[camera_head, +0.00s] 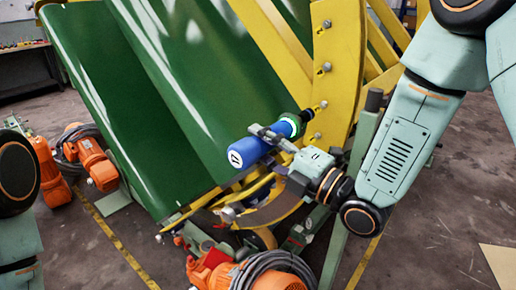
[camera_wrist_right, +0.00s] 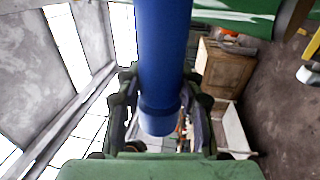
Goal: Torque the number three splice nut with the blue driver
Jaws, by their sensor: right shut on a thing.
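The blue driver (camera_head: 246,152) has a white end cap with dark marks, a bright green collar and a dark nose. My right gripper (camera_head: 271,137) is shut around its blue body, which also shows between the fingers in the wrist view (camera_wrist_right: 163,55). The nose points up and right at a splice nut (camera_head: 322,104) on the yellow rim plate (camera_head: 343,50). I cannot tell whether it touches that nut. Other nuts sit along the plate, at the top (camera_head: 327,24), below it (camera_head: 325,67) and under the driver's nose (camera_head: 317,135). No numbers are legible. My left gripper is out of view.
Large green curved panels (camera_head: 150,90) fill the left and middle, beside yellow beams (camera_head: 265,40). Orange machines with cables stand on the floor at left (camera_head: 92,160) and bottom (camera_head: 265,275). A wooden cabinet (camera_wrist_right: 228,70) shows in the wrist view. Floor at right is mostly open.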

